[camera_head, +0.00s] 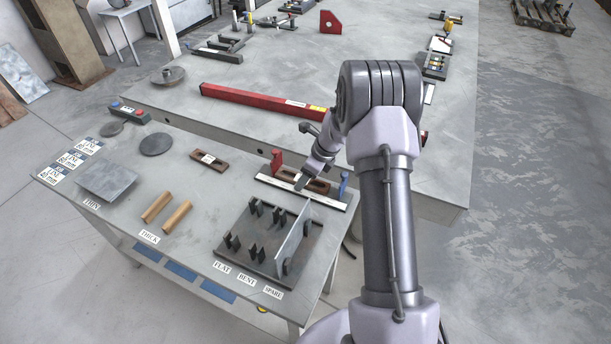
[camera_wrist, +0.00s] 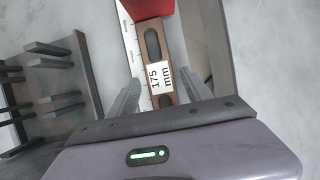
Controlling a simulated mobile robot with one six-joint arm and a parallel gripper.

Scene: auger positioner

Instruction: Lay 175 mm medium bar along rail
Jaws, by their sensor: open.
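The 175 mm bar (camera_wrist: 153,45) is a brown slotted bar with a white "175 mm" label. In the wrist view it lies lengthwise beside the white scale of the rail (camera_wrist: 130,45), with its far end by the red stop (camera_wrist: 151,8). In the head view the bar (camera_head: 318,187) lies along the rail (camera_head: 291,196), between the red stop (camera_head: 277,162) and the blue stop (camera_head: 343,185). My gripper (camera_wrist: 161,80) is open, its fingers apart on either side of the bar. The bar's near end is hidden by my gripper body.
Another brown slotted bar (camera_head: 208,160) lies on the small table to the left. A dark slotted rack (camera_head: 240,266) with an upright grey plate (camera_head: 295,243) stands near the rail. A long red beam (camera_head: 255,101) lies on the large table behind.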

